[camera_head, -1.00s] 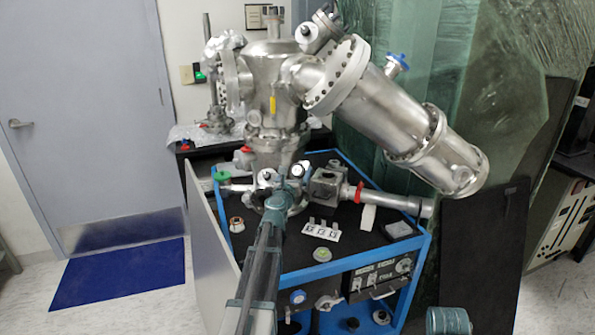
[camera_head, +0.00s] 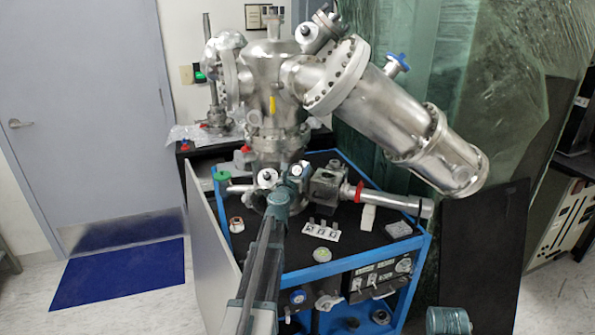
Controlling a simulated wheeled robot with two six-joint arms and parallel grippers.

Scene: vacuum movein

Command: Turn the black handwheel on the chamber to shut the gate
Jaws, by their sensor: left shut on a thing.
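The steel chamber (camera_head: 274,84) stands upright on the blue-framed cart, with a wide steel tube slanting down to the right. My left arm reaches up from the bottom. My left gripper (camera_head: 292,178) is at the chamber's lower front, among small white-faced fittings. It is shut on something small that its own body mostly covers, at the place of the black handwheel. The handwheel's rim and how far it has turned cannot be made out. The gate inside is not visible. My right gripper is not in view.
The cart's black top (camera_head: 345,252) holds a white card with small parts, a yellow-green round piece (camera_head: 322,255) and a grey block (camera_head: 398,230). A steel side pipe (camera_head: 385,198) with a red ring extends right. A blue mat (camera_head: 118,274) lies on the floor at left.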

